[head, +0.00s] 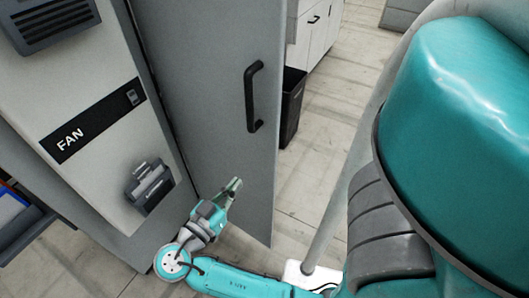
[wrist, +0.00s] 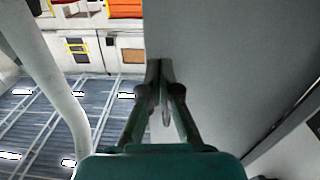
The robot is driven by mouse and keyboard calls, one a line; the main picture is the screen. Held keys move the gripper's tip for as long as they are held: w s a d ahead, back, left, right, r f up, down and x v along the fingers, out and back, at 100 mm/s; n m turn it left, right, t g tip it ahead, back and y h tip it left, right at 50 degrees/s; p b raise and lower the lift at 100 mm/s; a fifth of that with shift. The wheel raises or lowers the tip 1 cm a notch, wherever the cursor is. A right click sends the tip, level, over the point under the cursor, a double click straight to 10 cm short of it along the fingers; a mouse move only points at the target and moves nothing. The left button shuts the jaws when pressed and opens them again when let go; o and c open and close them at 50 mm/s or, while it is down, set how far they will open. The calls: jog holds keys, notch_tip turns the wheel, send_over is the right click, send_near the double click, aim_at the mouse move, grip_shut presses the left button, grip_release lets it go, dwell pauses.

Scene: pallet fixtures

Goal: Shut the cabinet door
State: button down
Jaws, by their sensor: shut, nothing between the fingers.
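The cabinet door (head: 210,110) is a tall grey panel standing open from the cabinet (head: 85,185). A black bar handle (head: 252,97) is on its visible face near the free edge. My gripper (head: 236,183) is in front of the lower part of that face, below the handle, with its fingers shut and empty. In the wrist view, the fingertips (wrist: 160,64) overlap the left edge of a large grey panel (wrist: 230,60), which looks like the door. I cannot tell whether they touch it.
The cabinet front bears a FAN label (head: 72,138), a vent (head: 48,22) and a grey latch-like box (head: 149,187). Behind the door are a black bin (head: 292,105) and white drawers (head: 316,30). Tiled floor (head: 335,125) is open to the door's right.

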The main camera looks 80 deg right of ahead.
aim_at(270, 147)
jog(key=shift+m+g, duration=0.4)
jog(key=shift+m, duration=0.2)
jog(key=x, duration=1.3)
jog(key=shift+s+d+r, duration=0.15)
jog(key=shift+s+d, duration=0.15)
